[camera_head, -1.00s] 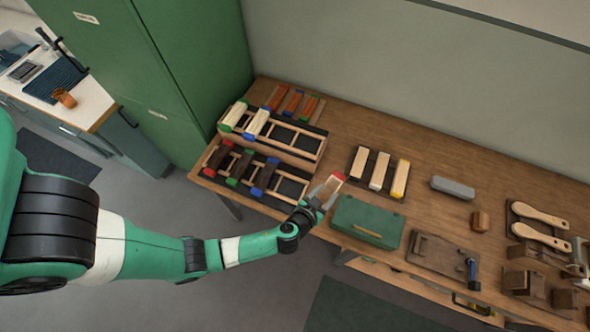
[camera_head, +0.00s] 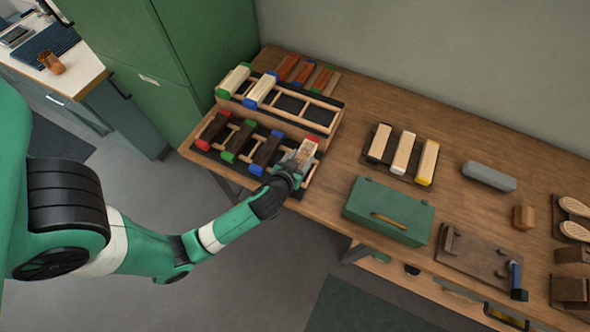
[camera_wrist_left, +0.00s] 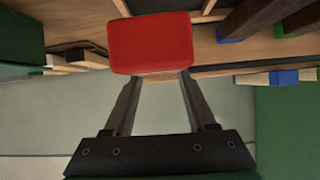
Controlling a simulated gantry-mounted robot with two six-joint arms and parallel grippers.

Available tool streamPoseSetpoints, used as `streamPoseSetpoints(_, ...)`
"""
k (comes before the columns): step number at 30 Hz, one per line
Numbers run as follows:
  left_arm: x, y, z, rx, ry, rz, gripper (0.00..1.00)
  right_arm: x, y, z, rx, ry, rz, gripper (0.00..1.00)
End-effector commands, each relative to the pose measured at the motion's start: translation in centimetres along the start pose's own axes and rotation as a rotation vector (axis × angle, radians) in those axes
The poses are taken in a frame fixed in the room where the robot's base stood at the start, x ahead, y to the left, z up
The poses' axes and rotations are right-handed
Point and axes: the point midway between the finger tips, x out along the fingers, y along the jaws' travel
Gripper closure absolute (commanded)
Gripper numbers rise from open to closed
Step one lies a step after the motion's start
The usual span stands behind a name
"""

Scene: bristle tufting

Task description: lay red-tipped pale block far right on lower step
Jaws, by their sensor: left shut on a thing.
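The red-tipped pale block (camera_head: 307,152) is held in my left gripper (camera_head: 297,166), over the right end of the lower step (camera_head: 292,190). In the left wrist view its red end (camera_wrist_left: 150,43) fills the space between the fingers. Whether the block touches the step cannot be told. The gripper hides part of the step's right end. My right gripper is not in view.
The upper step (camera_head: 290,123) rises behind and carries pale blocks with green (camera_head: 233,80) and blue (camera_head: 260,90) tips. A green box (camera_head: 385,210) stands close to the right. A dark tray (camera_head: 405,180) with pale blocks lies behind the box. A green cabinet (camera_head: 205,55) stands at the left.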

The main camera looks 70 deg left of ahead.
Motion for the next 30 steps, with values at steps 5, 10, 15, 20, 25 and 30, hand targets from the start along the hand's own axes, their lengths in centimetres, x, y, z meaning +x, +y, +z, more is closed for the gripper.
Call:
streamPoseSetpoints(5, 0.5, -1.1, 1.0, -0.001, 0.002, 0.001, 1.00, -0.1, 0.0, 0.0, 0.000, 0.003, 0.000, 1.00)
streamPoseSetpoints(10, 0.8, -1.6, 1.6, -0.001, 0.002, 0.000, 1.00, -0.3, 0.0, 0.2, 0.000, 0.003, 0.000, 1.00)
streamPoseSetpoints(15, 2.3, -1.9, 4.3, 0.000, 0.000, 0.002, 1.00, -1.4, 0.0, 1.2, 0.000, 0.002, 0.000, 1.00)
streamPoseSetpoints(20, 2.4, -1.8, 4.5, -0.001, 0.003, 0.003, 1.00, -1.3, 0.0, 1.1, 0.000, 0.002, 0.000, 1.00)
streamPoseSetpoints(25, 2.4, -1.8, 4.6, -0.001, 0.001, 0.002, 0.34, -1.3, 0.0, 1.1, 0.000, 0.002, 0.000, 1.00)
streamPoseSetpoints(30, 2.4, -1.8, 4.6, -0.001, 0.001, 0.002, 0.13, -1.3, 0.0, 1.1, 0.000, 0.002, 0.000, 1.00)
